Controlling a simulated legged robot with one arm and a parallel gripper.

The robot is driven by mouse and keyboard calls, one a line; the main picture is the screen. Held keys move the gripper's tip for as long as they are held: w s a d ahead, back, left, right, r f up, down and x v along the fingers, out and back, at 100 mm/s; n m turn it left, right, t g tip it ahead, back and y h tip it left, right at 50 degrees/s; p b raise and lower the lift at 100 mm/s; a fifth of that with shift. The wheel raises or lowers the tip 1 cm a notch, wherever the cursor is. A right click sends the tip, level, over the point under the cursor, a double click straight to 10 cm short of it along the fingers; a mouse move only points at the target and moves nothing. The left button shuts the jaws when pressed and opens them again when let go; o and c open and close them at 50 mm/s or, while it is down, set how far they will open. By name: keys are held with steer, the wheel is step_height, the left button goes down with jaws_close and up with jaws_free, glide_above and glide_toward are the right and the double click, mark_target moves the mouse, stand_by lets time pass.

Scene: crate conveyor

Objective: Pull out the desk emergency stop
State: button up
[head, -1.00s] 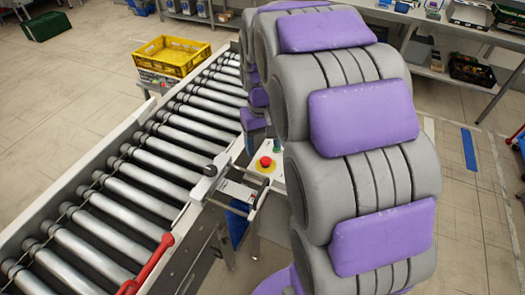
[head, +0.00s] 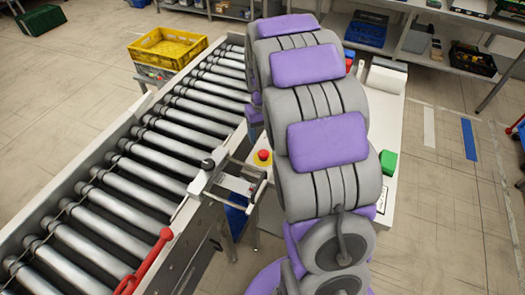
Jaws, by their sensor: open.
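The desk emergency stop is a red button on a yellow base (head: 263,156). It sits on the white desk (head: 391,118) beside the conveyor, just left of my arm. Whether the button is pressed in or out is too small to tell. My large grey and purple arm rises through the middle of the head view and hides much of the desk. My gripper does not show; the far end of my arm is hidden behind its nearer links.
The roller conveyor (head: 150,160) runs along the left, with a metal bracket (head: 232,183) and a red lever (head: 147,262) on its near side. A yellow crate (head: 168,50) stands beyond it. A green object (head: 387,163) lies on the desk right of my arm.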

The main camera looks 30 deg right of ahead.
mark_target(263, 153)
step_height(263, 153, down, 7)
steer(key=shift+f+b, duration=0.1)
steer(key=shift+b, duration=0.5)
steer(key=shift+a+f, duration=0.25)
steer(key=shift+f, duration=0.2)
steer(key=shift+d, duration=0.45)
steer(key=shift+c, duration=1.3)
steer(key=shift+a, duration=0.25)
steer(key=c, duration=0.5)
jaws_close()
